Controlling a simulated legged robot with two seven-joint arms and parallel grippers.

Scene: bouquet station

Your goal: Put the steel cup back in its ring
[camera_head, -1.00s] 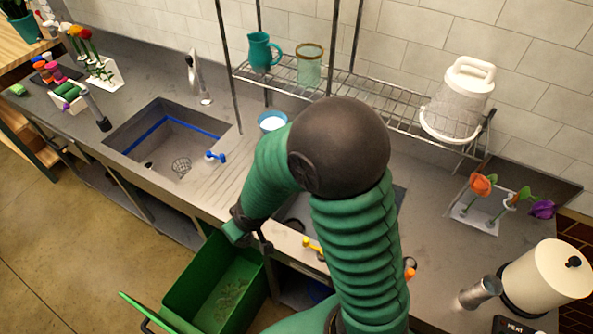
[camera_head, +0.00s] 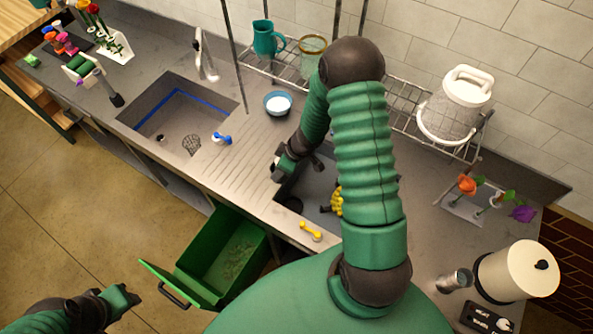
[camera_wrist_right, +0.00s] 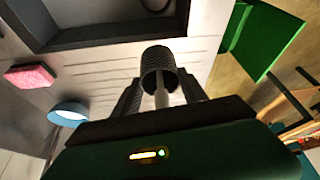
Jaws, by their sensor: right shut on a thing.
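A shiny steel cup (camera_head: 456,281) stands beside the cream urn at the lower right of the head view. I cannot make out a ring around it. My right gripper (camera_head: 296,164) is over the counter at the left edge of the right basin. In the right wrist view my right gripper (camera_wrist_right: 160,92) is shut on a dark, textured, hollow cylinder (camera_wrist_right: 159,59); a pale rod shows in its open end. I cannot tell whether this cylinder is another steel cup. My left gripper (camera_head: 122,298) is low over the floor at the left, its jaws unclear.
The right basin (camera_head: 315,190) is partly hidden by my arm. A blue bowl (camera_head: 278,104) stands behind the ribbed counter. A green bin (camera_head: 222,254) sits open in front. The cream urn (camera_head: 517,270) and flower stand (camera_head: 466,208) are at the right. A pink sponge (camera_wrist_right: 29,76) shows in the wrist view.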

